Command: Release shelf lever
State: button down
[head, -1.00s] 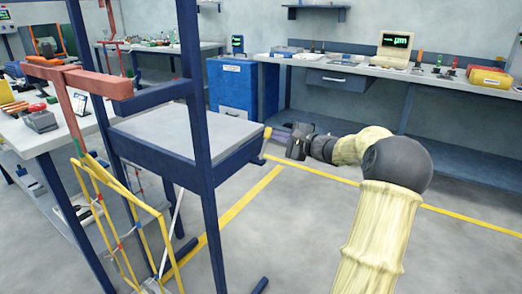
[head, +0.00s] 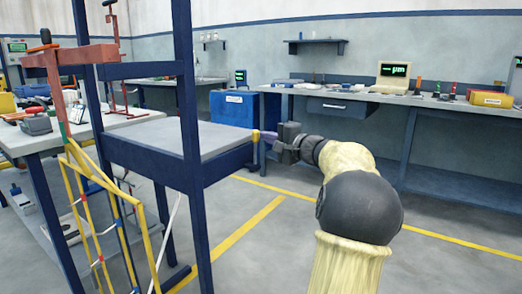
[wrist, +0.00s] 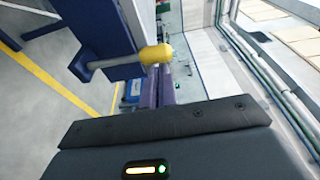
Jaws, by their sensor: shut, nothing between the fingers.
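The shelf lever shows as a yellow knob (head: 256,136) at the right end of the grey-topped shelf (head: 180,136) in the blue rack. In the wrist view the yellow knob (wrist: 156,54) sits on the end of a grey rod that runs left to a blue bracket. My gripper (head: 266,138) is just right of the knob. In the wrist view my gripper's purple fingers (wrist: 157,77) are together and empty, with their tips right at the knob. I cannot tell whether they touch it.
Blue rack uprights (head: 190,150) stand left of my arm. A yellow frame (head: 110,225) hangs at the lower left, below a red bar (head: 70,56). A long workbench (head: 400,98) and a blue cabinet (head: 232,108) stand behind. The floor right of the shelf is clear.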

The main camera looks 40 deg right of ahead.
jog(key=shift+a+n+b, duration=0.2)
jog(key=shift+n+b, duration=0.1)
jog(key=shift+b, duration=0.1)
jog(key=shift+r, duration=0.1)
jog(key=s+d+p, duration=0.4)
jog(key=s, duration=0.7)
dwell(0.4)
dwell(0.6)
